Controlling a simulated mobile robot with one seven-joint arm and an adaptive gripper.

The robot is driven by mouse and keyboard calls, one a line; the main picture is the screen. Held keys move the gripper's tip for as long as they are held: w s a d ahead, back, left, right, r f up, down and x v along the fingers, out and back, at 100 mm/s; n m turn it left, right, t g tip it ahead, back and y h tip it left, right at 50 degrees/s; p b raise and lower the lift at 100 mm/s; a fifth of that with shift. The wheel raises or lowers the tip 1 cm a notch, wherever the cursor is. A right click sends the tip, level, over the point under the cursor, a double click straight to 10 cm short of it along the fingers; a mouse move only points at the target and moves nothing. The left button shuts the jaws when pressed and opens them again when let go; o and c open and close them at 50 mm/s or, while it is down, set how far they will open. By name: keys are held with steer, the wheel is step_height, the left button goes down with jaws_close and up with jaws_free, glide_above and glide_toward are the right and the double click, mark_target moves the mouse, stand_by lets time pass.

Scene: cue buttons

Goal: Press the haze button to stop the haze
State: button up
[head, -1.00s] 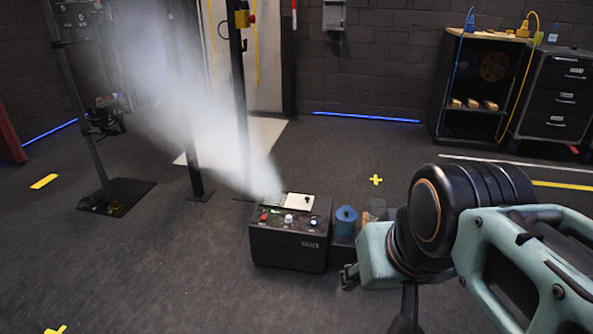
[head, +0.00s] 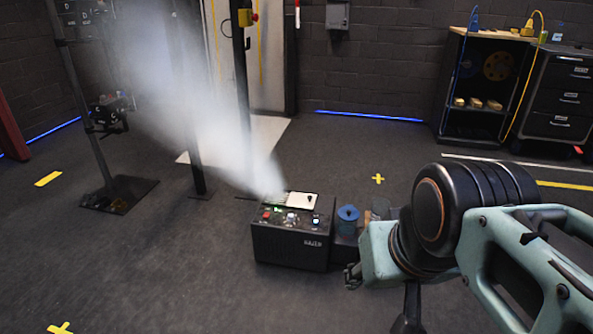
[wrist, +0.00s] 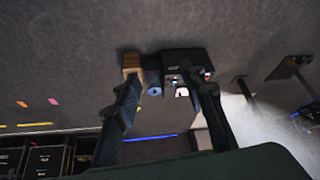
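The haze machine (head: 290,246) is a black box on the floor in the head view, with white haze (head: 240,150) pouring up and left from its top. Its top edge carries a red button (head: 267,215), a pale button (head: 291,217) and a blue-white button (head: 316,219). I cannot read any button labels. My gripper (head: 353,276) is low, right of the machine and apart from it, mostly hidden behind my arm. The wrist view shows its two dark fingers (wrist: 168,88) spread and empty, with the machine (wrist: 190,62) beyond them, upside down.
A blue canister (head: 347,219) and a brownish container (head: 380,208) stand right of the machine. Dark stands (head: 118,195) are at the left. A shelf (head: 480,122) and drawer cabinet (head: 556,100) stand at the back right. The floor in front of the machine is clear.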

jaws_close()
stand_by(1.3)
